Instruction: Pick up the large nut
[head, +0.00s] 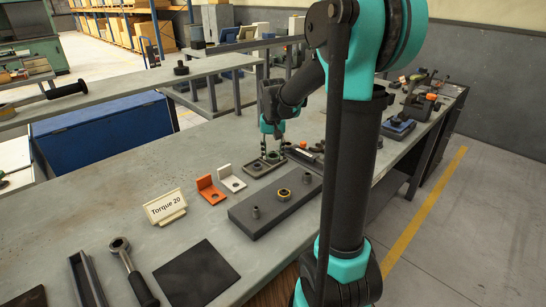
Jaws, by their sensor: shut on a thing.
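A dark block (263,220) with posts and a brass-coloured ring (283,193) lies nearer. Orange (209,191) and white (231,178) brackets stand left of the tray. A "Torque 20" sign (166,207), ratchet wrench (131,270) and black mat (196,274) are in front.

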